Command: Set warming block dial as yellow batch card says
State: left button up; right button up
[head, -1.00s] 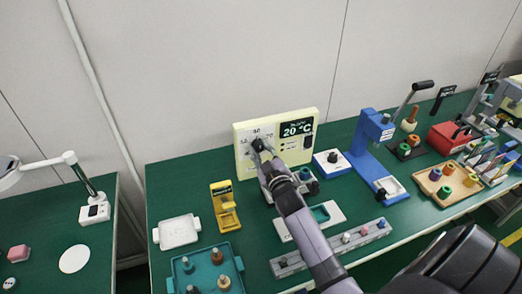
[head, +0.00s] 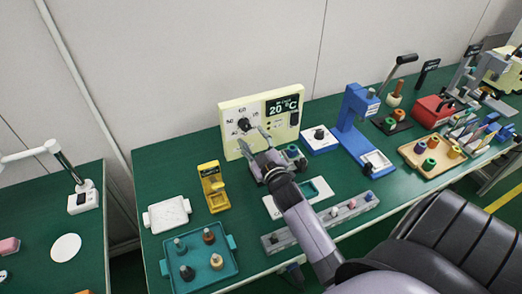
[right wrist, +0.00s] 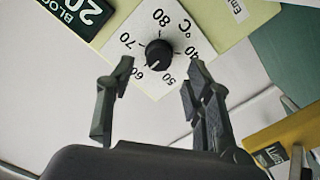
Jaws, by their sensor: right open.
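The warming block (head: 227,108) is a cream panel with a display reading 20 °C. Its black dial knob (head: 244,124) sits on a white scale. In the right wrist view the knob (right wrist: 158,53) has a white pointer mark aimed between 50 and 60. My right gripper (head: 254,139) is open and empty, just in front of and below the dial, its fingers (right wrist: 160,66) apart and clear of the knob. A yellow stand (head: 213,188), perhaps holding the batch card, is left of the block; its writing is unreadable. My left gripper is out of view.
A white tray (head: 152,216) and a teal tray (head: 228,262) with several pegs stand left of my arm. A grey rack (head: 330,220) lies along the front.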

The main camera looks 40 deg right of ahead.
jog(key=v, duration=0.7)
dwell(0.4)
